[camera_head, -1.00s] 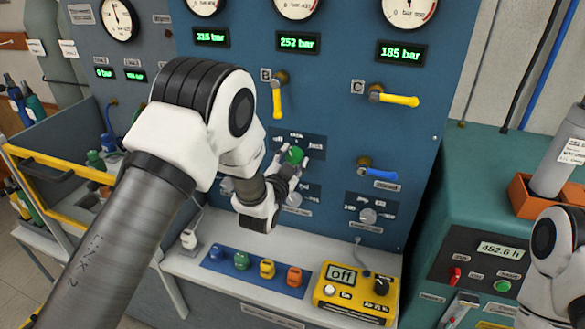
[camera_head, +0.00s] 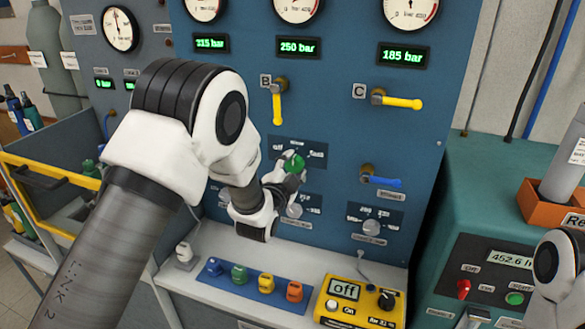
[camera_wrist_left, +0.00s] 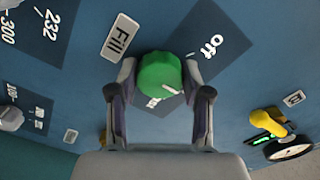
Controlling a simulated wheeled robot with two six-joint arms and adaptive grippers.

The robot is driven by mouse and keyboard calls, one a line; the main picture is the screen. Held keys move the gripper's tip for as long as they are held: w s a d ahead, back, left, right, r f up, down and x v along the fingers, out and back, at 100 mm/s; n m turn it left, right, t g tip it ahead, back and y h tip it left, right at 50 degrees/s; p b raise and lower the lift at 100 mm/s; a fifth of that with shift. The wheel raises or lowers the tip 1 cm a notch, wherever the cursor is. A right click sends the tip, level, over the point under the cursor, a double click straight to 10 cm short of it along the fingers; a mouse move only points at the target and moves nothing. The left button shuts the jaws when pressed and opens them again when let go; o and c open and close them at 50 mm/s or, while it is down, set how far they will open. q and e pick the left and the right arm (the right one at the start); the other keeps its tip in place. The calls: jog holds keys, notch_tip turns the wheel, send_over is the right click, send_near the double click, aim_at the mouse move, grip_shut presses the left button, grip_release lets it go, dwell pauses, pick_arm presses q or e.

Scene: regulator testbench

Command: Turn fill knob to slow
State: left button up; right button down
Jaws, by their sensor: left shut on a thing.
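The green fill knob (camera_head: 293,162) sits on a dark plate on the blue panel; "off" reads at the plate's left and "fast" at its right. My left gripper (camera_head: 290,172) is shut on this knob. In the left wrist view the green knob (camera_wrist_left: 160,73) is between the two fingers of the left gripper (camera_wrist_left: 160,84), below the "Fill" label (camera_wrist_left: 120,37). A white mark shows at the knob's lower right edge there. Part of the plate's lettering is hidden by the knob and fingers. My right gripper is out of view.
Yellow-handled valves B (camera_head: 278,102) and C (camera_head: 397,100) and a blue-handled valve (camera_head: 382,181) stick out around the knob. Another knob (camera_head: 371,227) is at lower right. A yellow device (camera_head: 349,315) and several coloured plugs lie on the shelf below.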

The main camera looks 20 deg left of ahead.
pick_arm(q)
jog(key=o, duration=1.2)
jog(key=shift+c, duration=0.2)
jog(key=shift+s, duration=0.1)
jog(key=s, duration=1.1)
jog(key=shift+s+a, duration=0.15)
jog(key=shift+s, duration=0.25)
